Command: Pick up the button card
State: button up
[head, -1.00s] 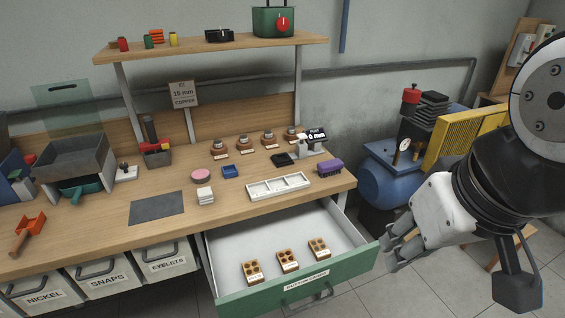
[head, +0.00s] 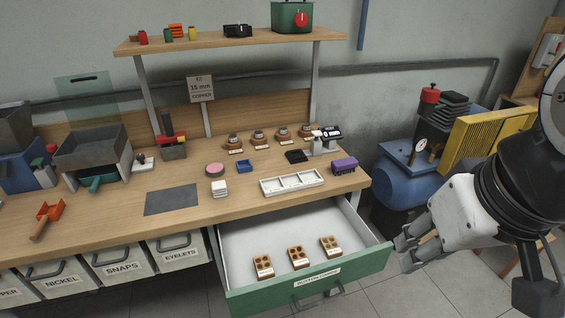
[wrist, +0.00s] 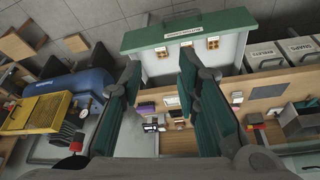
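Three small tan button cards with dark round buttons lie in the open drawer: a left one (head: 263,266), a middle one (head: 298,257) and a right one (head: 330,246). I cannot tell which one the task means. They also show small in the wrist view, inside the drawer (wrist: 140,62). The drawer (head: 360,268) has a green front and a pale inside. My gripper (head: 408,252) is to the right of the drawer front, apart from it and from the cards. In the wrist view my gripper (wrist: 158,62) has its fingers spread, with nothing between them.
A blue compressor (head: 392,190) stands right of the bench, behind my gripper. Floor is clear in front of the drawer.

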jog(key=shift+o, duration=0.5)
jog(key=o, duration=0.5)
jog(key=shift+w+f, duration=0.1)
jog(key=shift+w, duration=0.05)
jog(key=shift+c, duration=0.2)
jog(key=o, duration=0.7)
jog(key=w, duration=0.1)
jog(key=w+f+n+b, duration=0.1)
jog(key=w+n+b, duration=0.1)
jog(key=shift+w+a+f, duration=0.15)
jog(key=shift+a+f, duration=0.15)
jog(key=shift+f, duration=0.05)
jog(key=n+g+b, duration=0.4)
jog(key=n+b, duration=1.3)
jog(key=n, duration=0.2)
send_over(298, 255)
jog(key=f, duration=3.3)
jog(key=shift+s+a+f, duration=0.25)
jog(key=shift+a, duration=0.05)
jog(key=shift+w+d+f+b, duration=0.15)
jog(key=shift+f+b, duration=0.25)
jog(key=shift+f, duration=1)
jog(key=shift+w+d+f+b, duration=0.15)
jog(key=shift+f+b, duration=0.25)
jog(key=shift+f, duration=1)
